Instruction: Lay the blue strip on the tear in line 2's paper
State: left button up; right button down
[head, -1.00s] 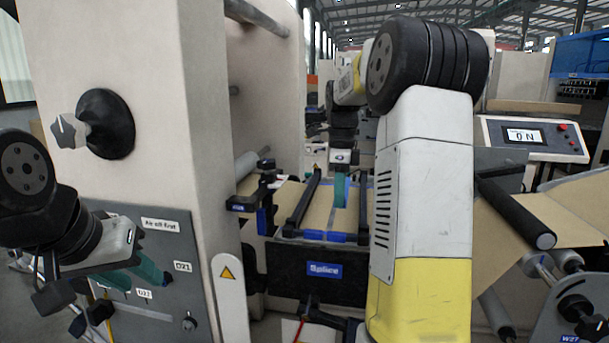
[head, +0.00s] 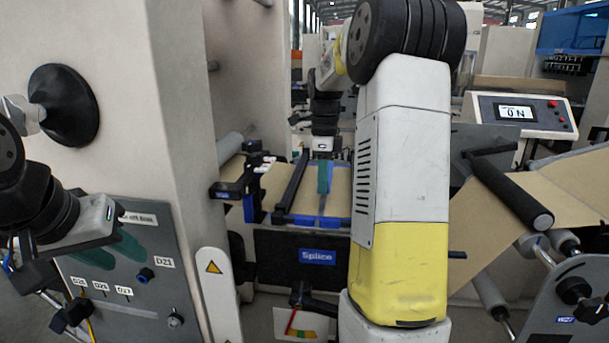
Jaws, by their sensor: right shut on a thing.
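The brown paper (head: 340,190) lies on the splice table behind the blue "Splice" label (head: 317,257), between dark side bars. My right gripper (head: 324,188) points straight down over this paper, its teal fingers shut. A thin blue strip (head: 322,206) shows just below the fingertips, close over or on the paper; I cannot tell whether it touches. The tear cannot be made out. My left gripper (head: 112,248) is at the left in front of the grey panel, its teal fingers apart and empty.
A dark bar (head: 292,188) runs along the left of the paper. My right arm hides the table's right side. A black roller (head: 510,188) with brown paper and a console reading "ON" (head: 516,113) stand at right. A black knob (head: 64,105) juts from the left frame.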

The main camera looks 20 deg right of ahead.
jog(key=shift+f, duration=1.6)
jog(key=shift+f, duration=0.3)
jog(key=c, duration=1.3)
grip_release()
jog(key=shift+c, duration=0.2)
